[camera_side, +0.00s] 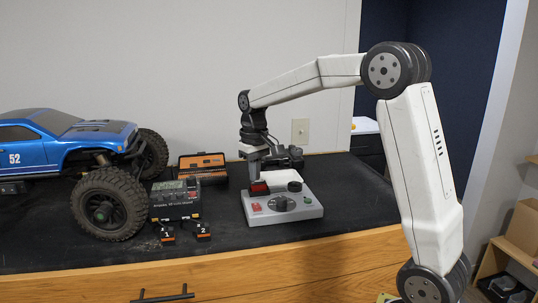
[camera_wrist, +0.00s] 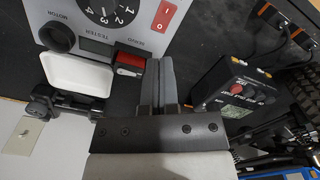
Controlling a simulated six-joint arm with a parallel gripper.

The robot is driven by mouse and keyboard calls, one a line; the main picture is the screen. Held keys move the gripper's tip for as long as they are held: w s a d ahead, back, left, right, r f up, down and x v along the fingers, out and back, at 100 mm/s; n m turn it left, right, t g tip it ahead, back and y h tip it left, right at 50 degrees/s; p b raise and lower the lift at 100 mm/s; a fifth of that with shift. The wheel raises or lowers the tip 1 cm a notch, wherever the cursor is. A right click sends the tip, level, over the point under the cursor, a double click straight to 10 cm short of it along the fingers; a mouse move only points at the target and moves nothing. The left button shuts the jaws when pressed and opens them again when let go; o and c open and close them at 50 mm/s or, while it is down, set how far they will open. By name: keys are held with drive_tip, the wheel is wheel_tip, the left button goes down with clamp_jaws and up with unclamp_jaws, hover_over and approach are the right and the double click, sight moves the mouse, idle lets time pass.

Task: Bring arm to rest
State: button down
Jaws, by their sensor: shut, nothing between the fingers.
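My gripper (camera_side: 257,178) points down just above the back left of the grey servo and motor tester (camera_side: 312,211). In the wrist view its two fingers (camera_wrist: 158,62) lie together, with nothing held between them. The tester's dial and red switch show there on its grey panel (camera_wrist: 97,42). A small red block (camera_wrist: 130,62) is right beside the fingers; I cannot tell if they touch it. My arm is bent, with its elbow high and its forearm reaching left over the bench.
The blue crawler (camera_side: 60,150) with big tyres stands at the left. A black charger (camera_side: 175,200) with leads marked 1 and 2 sits between it and the tester. An open orange and black case (camera_side: 202,165) lies behind. The black mat (camera_side: 350,195) is clear at right.

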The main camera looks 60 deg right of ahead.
drive_tip(key=shift+s+a+f, duration=0.2)
drive_tip(key=shift+a+f, duration=0.2)
drive_tip(key=shift+a, duration=0.05)
drive_tip(key=s+a+f, duration=0.2)
drive_tip(key=s+a+f+n+t, duration=0.1)
drive_tip(key=a+f, duration=0.2)
drive_tip(key=s+a+f+n+t, duration=0.1)
drive_tip(key=s+a+f, duration=0.1)
drive_tip(key=a, duration=0.1)
drive_tip(key=shift+s+a+f, duration=0.15)
drive_tip(key=shift+s+f, duration=0.15)
drive_tip(key=shift+f, duration=0.1)
drive_tip(key=s+a+f+n, duration=0.1)
drive_tip(key=s+a+f, duration=0.3)
drive_tip(key=s+f, duration=0.2)
drive_tip(key=shift+s+a+f+t, duration=0.15)
drive_tip(key=shift+s+f+t, duration=0.15)
drive_tip(key=shift+s, duration=1)
